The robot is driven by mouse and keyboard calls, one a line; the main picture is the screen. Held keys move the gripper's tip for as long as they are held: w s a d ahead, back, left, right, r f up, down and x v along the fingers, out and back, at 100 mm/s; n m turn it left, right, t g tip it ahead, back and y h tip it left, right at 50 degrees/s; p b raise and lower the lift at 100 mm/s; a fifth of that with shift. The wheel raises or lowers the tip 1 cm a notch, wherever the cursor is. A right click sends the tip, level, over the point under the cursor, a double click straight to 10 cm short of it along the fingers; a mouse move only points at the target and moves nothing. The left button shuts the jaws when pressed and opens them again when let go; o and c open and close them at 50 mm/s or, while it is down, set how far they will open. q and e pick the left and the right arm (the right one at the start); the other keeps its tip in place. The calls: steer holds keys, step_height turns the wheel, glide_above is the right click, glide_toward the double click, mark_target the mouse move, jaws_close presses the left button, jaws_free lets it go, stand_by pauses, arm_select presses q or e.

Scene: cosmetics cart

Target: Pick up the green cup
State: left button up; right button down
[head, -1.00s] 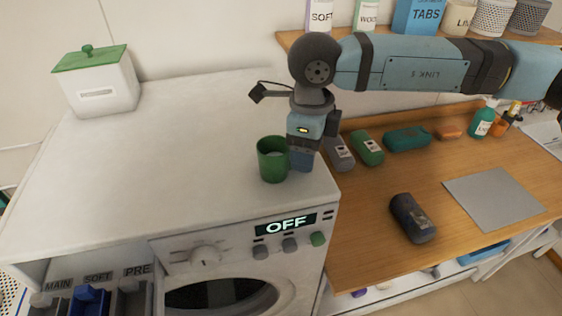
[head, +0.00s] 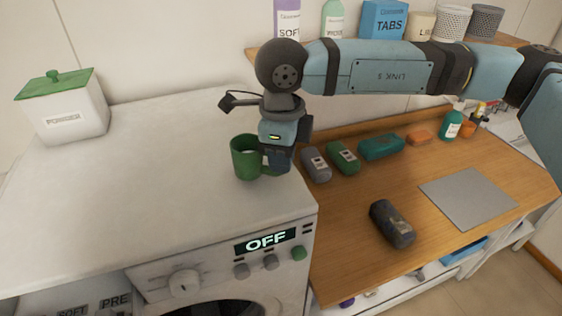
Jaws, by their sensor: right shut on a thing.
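The green cup (head: 245,160) is upright at the washing machine's top, near its right edge, with its handle toward the right. My right gripper (head: 274,166) comes down from above on the cup's right side and is shut on the cup at its handle. The fingers partly hide the handle. I cannot tell whether the cup's base touches the surface. My left gripper is not in view.
The washing machine top (head: 150,175) is clear left of the cup, up to a white box with a green lid (head: 66,110). Right, a wooden counter (head: 345,215) holds several rolled bundles, a teal bottle (head: 451,124) and a grey mat (head: 468,198). A shelf of containers is behind my arm.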

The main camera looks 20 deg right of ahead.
step_height(320, 180, up, 18)
steer(key=b, duration=0.3)
steer(key=shift+r+b, duration=0.15)
steer(key=shift+b, duration=0.15)
stand_by(0.4)
